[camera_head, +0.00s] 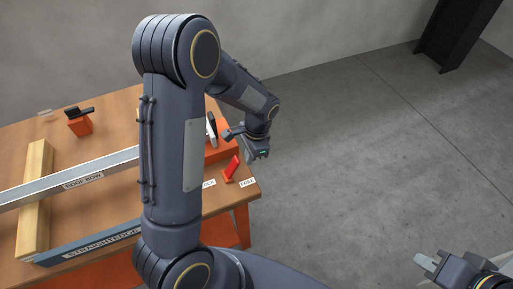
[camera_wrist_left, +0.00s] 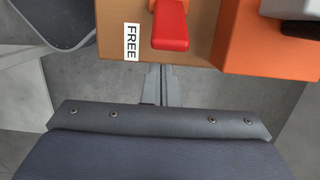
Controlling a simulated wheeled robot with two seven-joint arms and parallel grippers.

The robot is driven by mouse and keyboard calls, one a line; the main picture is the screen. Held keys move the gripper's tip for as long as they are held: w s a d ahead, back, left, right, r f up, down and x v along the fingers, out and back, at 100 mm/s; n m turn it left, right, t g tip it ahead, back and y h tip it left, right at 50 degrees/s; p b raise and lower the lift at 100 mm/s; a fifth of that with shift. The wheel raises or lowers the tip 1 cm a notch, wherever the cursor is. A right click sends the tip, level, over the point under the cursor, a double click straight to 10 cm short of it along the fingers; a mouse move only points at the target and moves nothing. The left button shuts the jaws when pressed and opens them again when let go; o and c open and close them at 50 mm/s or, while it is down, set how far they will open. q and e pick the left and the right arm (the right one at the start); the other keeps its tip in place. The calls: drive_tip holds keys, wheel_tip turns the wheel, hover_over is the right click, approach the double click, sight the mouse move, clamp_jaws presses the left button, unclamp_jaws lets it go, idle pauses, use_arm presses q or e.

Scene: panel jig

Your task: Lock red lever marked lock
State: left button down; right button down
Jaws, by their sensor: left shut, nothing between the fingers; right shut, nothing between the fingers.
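The red lever (camera_head: 232,167) stands tilted at the table's right end, leaning up and to the right in the head view. In the left wrist view the red lever (camera_wrist_left: 170,25) is at the top, beside the FREE label (camera_wrist_left: 131,42). My left gripper (camera_head: 231,132) is shut and empty near the lever, apart from it; its fingers (camera_wrist_left: 160,72) show below the lever. My right gripper (camera_head: 425,262) is shut and empty, away from the table.
An orange block (camera_wrist_left: 265,40) with a dark part stands close beside the lever. A roof bow bar (camera_head: 75,181) crosses a wooden beam (camera_head: 35,190), with a straightedge (camera_head: 85,246) in front. An orange clamp (camera_head: 79,124) is farther back. The floor (camera_head: 370,150) to the right is clear.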

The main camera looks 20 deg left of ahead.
use_arm(q)
drive_tip(key=shift+s+a+r, duration=0.45)
drive_tip(key=shift+s+a, duration=0.05)
drive_tip(key=shift+s, duration=0.1)
use_arm(e)
drive_tip(key=shift+r, duration=0.3)
use_arm(q)
drive_tip(key=shift+s, duration=0.1)
use_arm(e)
drive_tip(key=shift+f, duration=0.15)
